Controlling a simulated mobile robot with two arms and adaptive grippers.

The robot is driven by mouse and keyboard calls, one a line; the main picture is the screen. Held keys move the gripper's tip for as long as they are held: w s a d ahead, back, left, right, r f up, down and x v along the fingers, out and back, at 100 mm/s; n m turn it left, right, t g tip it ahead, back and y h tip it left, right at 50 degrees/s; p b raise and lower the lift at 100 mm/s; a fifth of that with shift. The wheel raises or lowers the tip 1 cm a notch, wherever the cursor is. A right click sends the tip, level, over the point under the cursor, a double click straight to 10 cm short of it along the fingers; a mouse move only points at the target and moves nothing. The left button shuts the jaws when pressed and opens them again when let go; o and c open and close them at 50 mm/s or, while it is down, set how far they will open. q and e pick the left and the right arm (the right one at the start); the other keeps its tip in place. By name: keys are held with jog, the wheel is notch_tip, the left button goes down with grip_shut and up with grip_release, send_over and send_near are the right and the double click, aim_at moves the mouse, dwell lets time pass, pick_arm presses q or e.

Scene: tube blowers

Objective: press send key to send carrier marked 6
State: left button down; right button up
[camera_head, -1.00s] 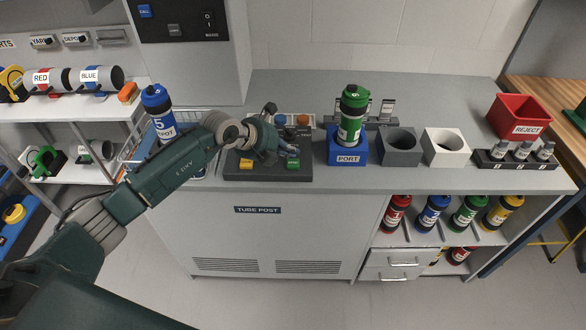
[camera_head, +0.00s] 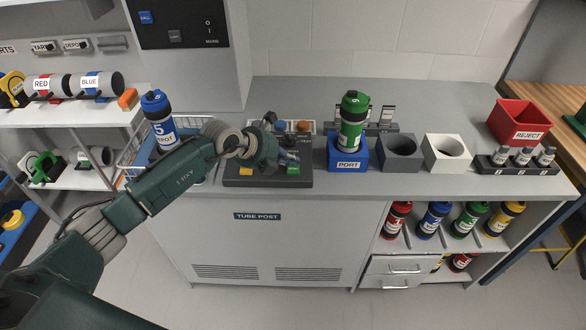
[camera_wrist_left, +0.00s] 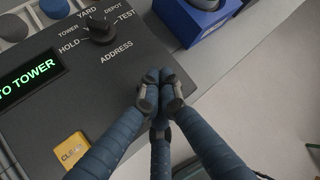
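A dark control panel (camera_head: 235,180) lies on the counter with a yellow key (camera_head: 246,171) and a green key (camera_head: 293,170) at its front. My left gripper (camera_head: 287,156) is over its right part, near the green key. In the left wrist view, the fingertips (camera_wrist_left: 162,82) are together and hold nothing. The green key does not show there; contact cannot be told. The address dial (camera_wrist_left: 100,28) and a display (camera_wrist_left: 28,80) reading "TO TOWER" show. A green carrier (camera_head: 351,125) stands upright in the blue port (camera_head: 348,166); its number is too small to read surely.
A blue carrier marked 5 (camera_head: 160,125) stands in a wire basket (camera_head: 130,150) at left. A dark grey holder (camera_head: 400,165) and a white holder (camera_head: 446,165) stand right of the port, with a red reject bin (camera_head: 520,120) beyond. My right arm is out of view.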

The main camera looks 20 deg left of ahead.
aim_at(291, 169)
pick_arm(q)
jog(key=shift+f, duration=0.15)
dwell(0.4)
jog(key=shift+f+b, duration=0.3)
jog(key=shift+f+b, duration=0.3)
jog(key=shift+f, duration=0.15)
dwell(0.6)
dwell(0.4)
jog(key=shift+r+p, duration=0.65)
jog(key=shift+r, duration=0.2)
jog(key=shift+r+p, duration=1.95)
jog(key=shift+r, duration=0.65)
jog(key=shift+f, duration=0.1)
